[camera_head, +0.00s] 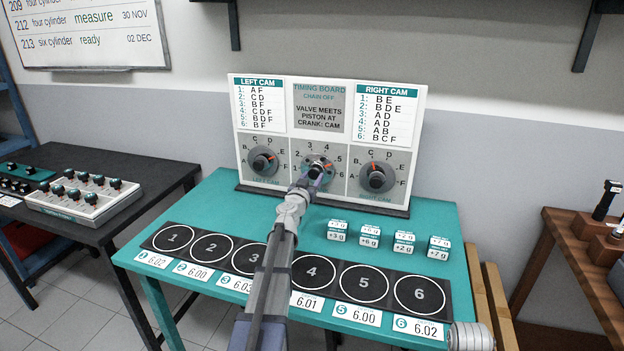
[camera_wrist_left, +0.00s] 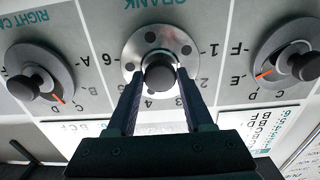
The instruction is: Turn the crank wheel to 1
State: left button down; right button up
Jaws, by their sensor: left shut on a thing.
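The crank wheel (camera_head: 318,170) is the grey middle dial on the timing board (camera_head: 320,82), with numbers 1 to 6 around it. In the left wrist view, which is upside down, the left gripper (camera_wrist_left: 158,88) is shut on the dark round knob (camera_wrist_left: 160,74) at the centre of the crank wheel (camera_wrist_left: 150,42). The wheel's pointer is hidden there. My right gripper is not in view.
The left cam dial (camera_head: 263,161) and right cam dial (camera_head: 377,177) flank the crank wheel closely. Several small white weight blocks (camera_head: 370,231) lie on the teal table (camera_head: 218,208) below the board. Numbered black circles (camera_head: 312,271) line the front.

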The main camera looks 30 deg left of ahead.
pick_arm(q)
jog(key=shift+n, duration=0.3)
jog(key=n, duration=0.4)
jog(key=shift+d+n, duration=0.1)
jog(key=shift+n, duration=0.2)
jog(key=n, duration=0.4)
jog(key=shift+n, duration=0.3)
jog(key=n, duration=0.4)
jog(key=shift+n, duration=0.3)
jog(key=n, duration=0.4)
jog(key=shift+r, duration=0.1)
jog(key=n, duration=0.6)
jog(key=shift+n, duration=0.4)
jog(key=n, duration=0.6)
jog(key=shift+r, duration=0.1)
jog(key=shift+n, duration=0.4)
